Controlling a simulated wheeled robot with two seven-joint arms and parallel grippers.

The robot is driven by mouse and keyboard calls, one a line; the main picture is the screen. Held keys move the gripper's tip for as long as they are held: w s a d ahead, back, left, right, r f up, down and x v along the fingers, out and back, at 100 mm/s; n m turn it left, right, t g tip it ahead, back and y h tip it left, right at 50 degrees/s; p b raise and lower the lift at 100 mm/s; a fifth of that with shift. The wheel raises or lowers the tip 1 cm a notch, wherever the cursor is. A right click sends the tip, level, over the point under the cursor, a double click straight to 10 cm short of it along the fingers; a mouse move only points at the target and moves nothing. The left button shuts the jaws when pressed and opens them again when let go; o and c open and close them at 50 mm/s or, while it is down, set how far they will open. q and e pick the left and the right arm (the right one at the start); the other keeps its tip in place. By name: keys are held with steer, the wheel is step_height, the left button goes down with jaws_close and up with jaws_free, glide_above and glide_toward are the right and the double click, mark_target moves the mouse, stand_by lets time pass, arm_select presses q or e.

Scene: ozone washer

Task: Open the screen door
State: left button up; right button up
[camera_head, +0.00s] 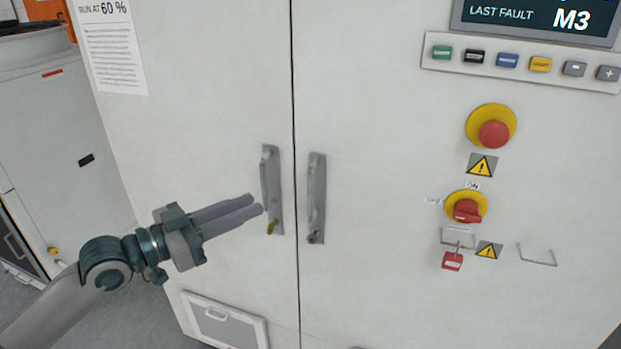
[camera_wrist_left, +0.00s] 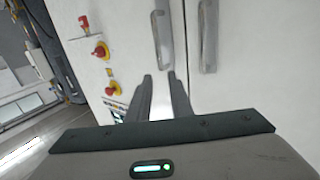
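The screen door (camera_head: 380,120) is the right-hand white cabinet door, with a dark display (camera_head: 535,18) reading "LAST FAULT M3" at its top. It looks closed against the left door (camera_head: 200,120), with a thin seam between them. Its grey vertical handle (camera_head: 316,198) stands just right of the seam and also shows in the left wrist view (camera_wrist_left: 162,40). The left door's handle (camera_head: 271,190) is just left of the seam. My left gripper (camera_head: 256,203) is empty beside the left door's handle; contact is unclear. The wrist view shows a narrow gap between its fingers. My right gripper is not in view.
The screen door carries a row of colored buttons (camera_head: 507,60), a red emergency button (camera_head: 494,134), a red rotary switch (camera_head: 467,211) and a red padlock (camera_head: 452,261). Another cabinet (camera_head: 60,130) stands at left.

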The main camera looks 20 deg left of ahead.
mark_target(311, 182)
arm_select(q)
steer(key=p+x, duration=0.6)
steer(key=x, duration=1)
steer(key=shift+p, duration=0.3)
steer(key=shift+f, duration=0.1)
jaws_close()
